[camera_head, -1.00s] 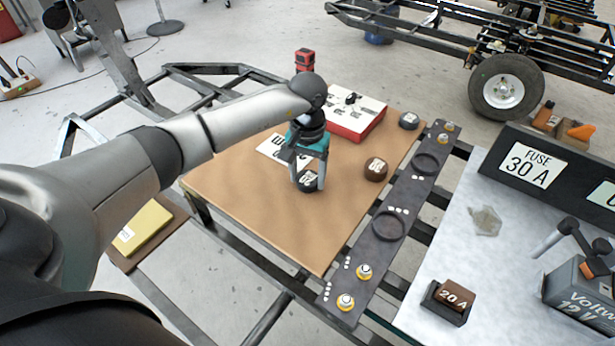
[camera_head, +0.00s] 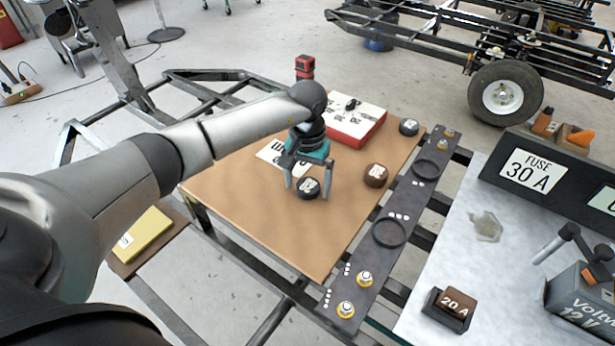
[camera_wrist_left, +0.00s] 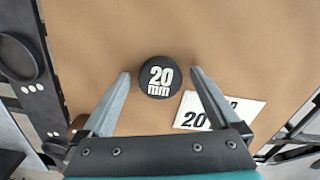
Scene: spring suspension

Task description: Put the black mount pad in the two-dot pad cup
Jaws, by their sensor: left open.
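A round black mount pad (camera_head: 308,189) lies on the brown board, below my left gripper. In the left wrist view this black pad (camera_wrist_left: 160,77) shows a white "20 mm" label. My left gripper (camera_head: 307,193) is open, its fingers on either side of the pad with gaps showing in the left wrist view. A second black pad (camera_head: 409,127) lies at the board's far right corner. The dark rail at the right has a nearer ring-shaped cup (camera_head: 389,232) and a farther one (camera_head: 427,167), both empty.
A brown pad (camera_head: 375,175) lies between the black pad and the rail. A white card (camera_head: 283,156) lies behind the gripper, and a red-and-white box (camera_head: 356,120) stands at the back. The front of the brown board (camera_head: 290,245) is clear.

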